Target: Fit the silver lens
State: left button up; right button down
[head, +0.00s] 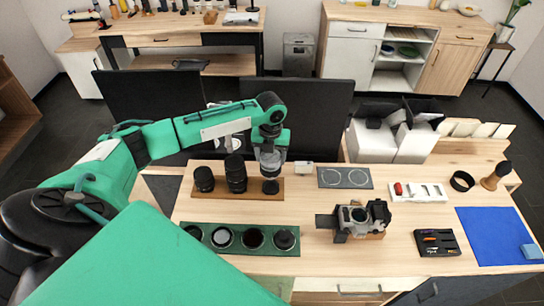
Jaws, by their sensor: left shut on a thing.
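My left gripper (271,168) comes down over the right end of a wooden lens rack (220,194) at the back of the table. It is shut on a lens standing there; the jaws hide most of it, and only its dark lower part (270,187) shows clearly. I cannot make out its silver colour for certain. Two black lenses, one short (204,180) and one tall (236,175), stand upright on the rack to the left. A silver and black camera body (358,216) sits on a small wooden stand right of the middle, apart from the gripper. My right gripper is not in view.
A green mat (209,247) with several round caps or filters lies in front of the rack. A grey mat with two circles (345,178), a white tray (418,192), a black tool tray (437,243) and a blue cloth (492,236) lie to the right. Dark monitors stand behind.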

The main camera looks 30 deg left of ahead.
pick_arm(q)
jog(key=shift+r, duration=0.1)
jog(key=shift+p, duration=0.35)
jog(key=shift+f+b, duration=1.05)
jog(key=shift+f, duration=2.25)
jog(key=shift+f+p, duration=0.2)
jog(key=shift+p, duration=0.15)
jog(key=shift+f, duration=0.55)
jog(key=shift+s+d+f, duration=0.1)
jog(key=shift+f, duration=0.05)
